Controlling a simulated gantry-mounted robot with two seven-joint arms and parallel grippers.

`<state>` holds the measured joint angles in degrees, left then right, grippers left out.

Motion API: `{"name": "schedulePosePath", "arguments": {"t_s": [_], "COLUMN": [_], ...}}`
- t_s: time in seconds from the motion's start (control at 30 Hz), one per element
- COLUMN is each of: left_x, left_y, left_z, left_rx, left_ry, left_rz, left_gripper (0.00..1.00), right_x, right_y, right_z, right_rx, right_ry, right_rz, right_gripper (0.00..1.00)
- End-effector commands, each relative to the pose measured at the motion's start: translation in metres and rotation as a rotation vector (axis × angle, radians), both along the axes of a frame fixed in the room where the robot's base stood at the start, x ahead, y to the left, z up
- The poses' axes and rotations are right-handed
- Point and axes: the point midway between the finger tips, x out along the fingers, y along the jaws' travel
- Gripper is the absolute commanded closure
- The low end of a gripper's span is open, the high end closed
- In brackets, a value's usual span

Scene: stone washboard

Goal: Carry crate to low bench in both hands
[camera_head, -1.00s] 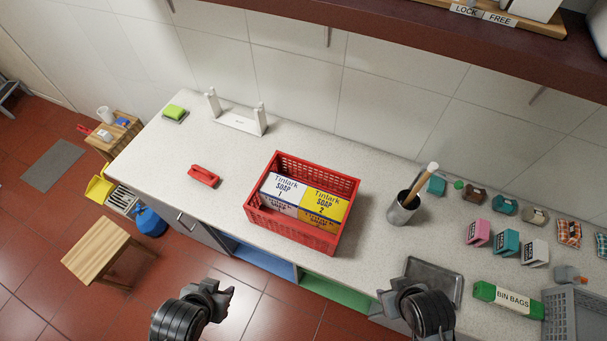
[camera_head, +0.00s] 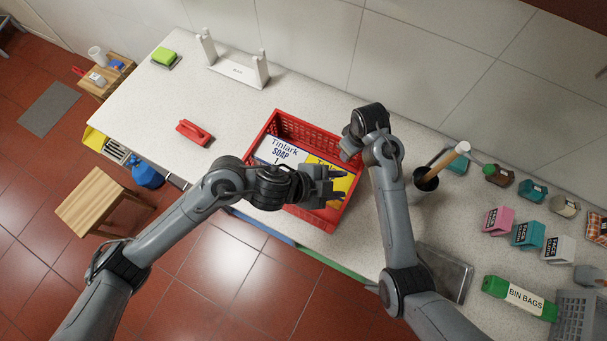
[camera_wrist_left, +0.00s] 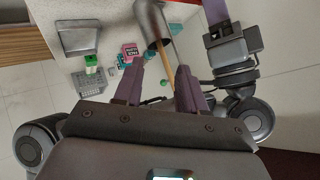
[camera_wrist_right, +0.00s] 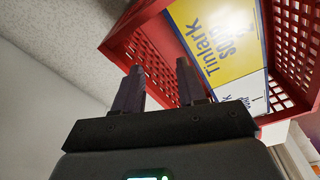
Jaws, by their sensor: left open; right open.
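The red crate (camera_head: 300,128) stands on the pale counter (camera_head: 165,105), holding white and yellow soap boxes (camera_head: 283,153). My left gripper (camera_head: 338,186) is open above the crate's right front part, hiding some of it. My right gripper (camera_head: 348,150) is open at the crate's right back side. In the right wrist view its fingers (camera_wrist_right: 158,70) point at the crate's perforated wall (camera_wrist_right: 150,55), with nothing between them. In the left wrist view the fingers (camera_wrist_left: 158,82) are apart and empty. A low wooden bench (camera_head: 95,203) stands on the red floor at left.
A grey cup with a wooden-handled tool (camera_head: 427,178) stands just right of my right forearm. A metal tray (camera_head: 447,272), bin bags (camera_head: 520,298) and small boxes lie at right. A white stand (camera_head: 238,70) and red brush (camera_head: 194,132) are left of the crate.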

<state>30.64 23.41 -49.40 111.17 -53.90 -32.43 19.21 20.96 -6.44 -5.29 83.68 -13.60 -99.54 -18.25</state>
Motion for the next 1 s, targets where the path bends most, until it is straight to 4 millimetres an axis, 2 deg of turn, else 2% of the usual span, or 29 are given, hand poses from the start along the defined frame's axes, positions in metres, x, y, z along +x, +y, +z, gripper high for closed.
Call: {"name": "schedulePosePath", "arguments": {"t_s": [0.03,0.1,0.2,0.4,0.5,0.7,1.0], "left_x": [0.005,0.005,0.009,0.02,0.023,0.025,0.024], "left_y": [0.009,0.025,0.058,0.125,0.148,0.166,0.165], "left_z": [-0.019,-0.039,-0.059,-0.074,-0.073,-0.071,-0.07], "left_rx": [0.058,0.139,0.253,0.427,0.477,0.513,0.514], "left_ry": [0.001,0.035,0.103,0.248,0.301,0.346,0.346], "left_rz": [-0.068,-0.159,-0.244,-0.298,-0.298,-0.291,-0.292], "left_gripper": [0.6,0.6,0.6,0.6,0.6,0.6,0.6], "right_x": [0.019,0.038,0.06,0.086,0.091,0.095,0.095], "right_y": [0.011,0.025,0.043,0.068,0.075,0.081,0.081], "right_z": [0.0,0.007,0.019,0.043,0.051,0.059,0.059], "right_rx": [-0.001,-0.007,-0.02,-0.046,-0.056,-0.064,-0.064], "right_ry": [0.005,0.021,0.041,0.07,0.08,0.088,0.088], "right_rz": [0.045,0.112,0.202,0.341,0.382,0.415,0.415], "right_gripper": [0.6,0.6,0.6,0.6,0.6,0.6,0.6]}}
